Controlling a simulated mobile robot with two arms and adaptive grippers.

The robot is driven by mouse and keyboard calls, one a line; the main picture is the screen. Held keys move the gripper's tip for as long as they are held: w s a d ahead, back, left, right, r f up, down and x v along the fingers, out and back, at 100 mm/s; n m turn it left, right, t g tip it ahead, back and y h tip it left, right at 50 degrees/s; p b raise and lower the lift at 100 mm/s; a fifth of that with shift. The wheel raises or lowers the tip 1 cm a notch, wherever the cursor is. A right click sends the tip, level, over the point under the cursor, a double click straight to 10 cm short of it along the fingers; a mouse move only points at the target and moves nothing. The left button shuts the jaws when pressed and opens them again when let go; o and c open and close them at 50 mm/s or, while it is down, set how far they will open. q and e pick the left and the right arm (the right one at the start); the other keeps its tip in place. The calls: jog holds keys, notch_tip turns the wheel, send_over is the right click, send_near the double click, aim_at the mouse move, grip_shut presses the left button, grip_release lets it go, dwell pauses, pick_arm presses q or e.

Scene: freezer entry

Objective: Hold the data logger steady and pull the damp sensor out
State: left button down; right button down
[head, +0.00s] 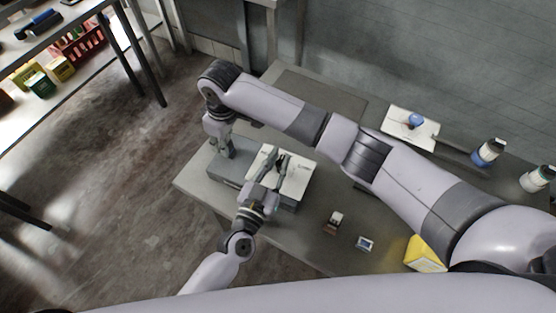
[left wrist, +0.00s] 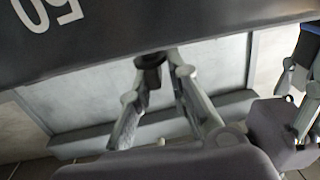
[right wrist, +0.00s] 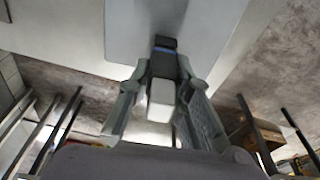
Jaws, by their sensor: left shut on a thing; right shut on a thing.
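A pale-topped box (head: 296,179) and a grey block (head: 232,171) beside it stand at the table's left end. My left gripper (head: 279,163) is over the pale top. In the left wrist view its fingers close on a small black part (left wrist: 150,60) below a dark panel marked "50", which I take as the data logger (left wrist: 130,35). My right gripper (head: 224,150) is at the grey block's far side. In the right wrist view it is shut on a white piece with dark collar and blue band, apparently the damp sensor (right wrist: 162,98). Its dark end meets a light grey panel; any gap is unclear.
The table (head: 300,245) carries a small brown-and-white block (head: 334,222), a small blue-and-white item (head: 365,244) and a yellow block (head: 425,256). A white tray (head: 398,120) and bottles (head: 487,154) are near the wall. My right arm spans the table. Shelves stand at left.

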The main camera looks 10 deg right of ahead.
pick_arm(q)
jog(key=shift+s+f, duration=0.1)
pick_arm(e)
jog(key=shift+r, duration=1.1)
dwell(1.8)
jog(key=shift+r, duration=2.7)
pick_arm(q)
jog(key=c, duration=1.4)
grip_release()
jog(key=shift+c, duration=0.2)
jog(key=shift+o, duration=0.2)
jog(key=o, duration=0.4)
jog(key=shift+o, duration=0.2)
jog(key=shift+p+v, duration=0.65)
jog(key=shift+v, duration=2.8)
pick_arm(e)
jog(key=shift+r, duration=0.65)
